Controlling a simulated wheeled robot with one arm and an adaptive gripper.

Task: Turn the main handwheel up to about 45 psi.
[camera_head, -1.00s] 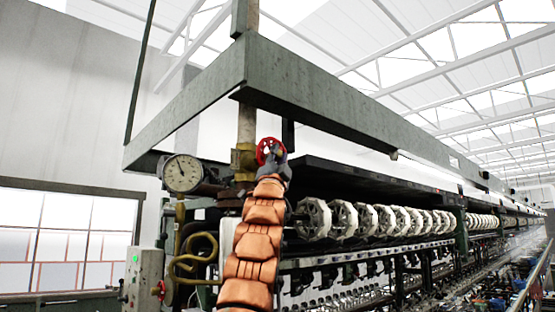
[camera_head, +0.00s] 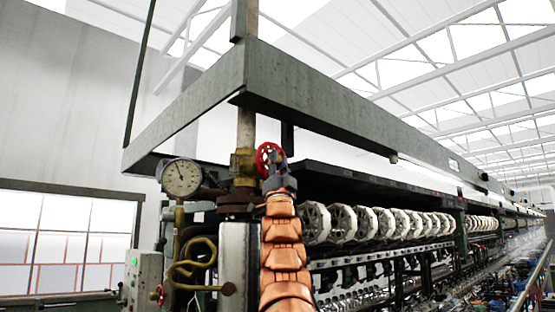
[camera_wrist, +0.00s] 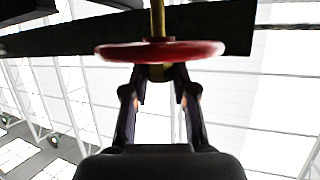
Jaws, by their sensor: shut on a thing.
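The main handwheel (camera_head: 261,157) is red and sits on the brass valve (camera_head: 243,162) by the vertical pipe. In the wrist view its red rim (camera_wrist: 120,51) is seen edge-on, with a brass stem (camera_wrist: 157,18) above it. My gripper (camera_head: 277,166) is at the wheel's right side and partly covers it. In the wrist view my gripper (camera_wrist: 160,76) has its two fingers reaching up to the wheel, one on each side of its middle, shut on it. The round white pressure gauge (camera_head: 181,177) is left of the valve. Its needle points up and left; its numbers are too small to read.
A large green-grey beam frame (camera_head: 320,102) hangs just above the valve. A coiled brass pipe (camera_head: 193,262) and a grey control box (camera_head: 143,277) stand below the gauge. A row of pale reels (camera_head: 342,222) runs to the right behind my arm.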

